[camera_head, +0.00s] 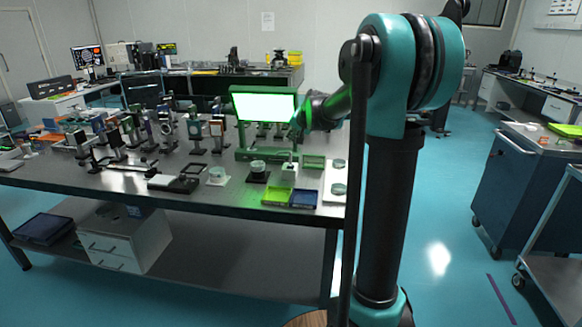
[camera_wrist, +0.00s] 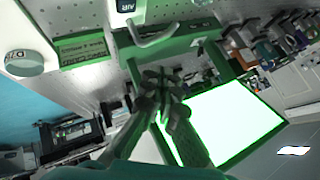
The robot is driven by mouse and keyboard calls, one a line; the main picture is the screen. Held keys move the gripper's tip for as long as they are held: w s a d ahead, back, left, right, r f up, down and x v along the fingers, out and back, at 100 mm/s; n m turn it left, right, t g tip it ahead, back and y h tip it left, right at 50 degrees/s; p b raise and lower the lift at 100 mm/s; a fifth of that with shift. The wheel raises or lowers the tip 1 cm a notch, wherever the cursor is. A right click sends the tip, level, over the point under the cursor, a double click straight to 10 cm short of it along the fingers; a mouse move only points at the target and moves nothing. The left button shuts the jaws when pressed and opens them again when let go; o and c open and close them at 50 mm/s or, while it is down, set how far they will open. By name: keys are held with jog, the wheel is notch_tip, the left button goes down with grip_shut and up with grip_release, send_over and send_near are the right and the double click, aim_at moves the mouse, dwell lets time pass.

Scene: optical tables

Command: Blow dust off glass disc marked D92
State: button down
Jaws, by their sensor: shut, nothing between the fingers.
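A round glass disc (camera_wrist: 25,62) with a dark marking lies at the left of the wrist view; I cannot read the marking for certain. In the head view, small discs (camera_head: 338,189) and (camera_head: 338,164) lie at the table's right end, with others on stands (camera_head: 217,172) and (camera_head: 258,166); their marks are too small to read. A white block marked AIR (camera_wrist: 128,8) is at the top of the wrist view, near a pale curved handle (camera_wrist: 155,38). My gripper (camera_wrist: 165,88) is shut and empty, apart from disc and block. It also shows before the lit panel (camera_head: 298,125).
The green-framed lit panel (camera_head: 263,107) stands close behind my gripper. Yellow and blue trays (camera_head: 276,196) lie at the table's front edge. Several optical mounts (camera_head: 165,125) crowd the left of the table.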

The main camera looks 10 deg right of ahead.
aim_at(291, 166)
jog(key=shift+f, duration=4.35)
jog(key=shift+f, duration=0.15)
jog(key=shift+f, duration=0.25)
jog(key=shift+f, duration=0.45)
jog(key=shift+r, duration=0.85)
jog(key=shift+r, duration=0.1)
jog(key=shift+r, duration=2.4)
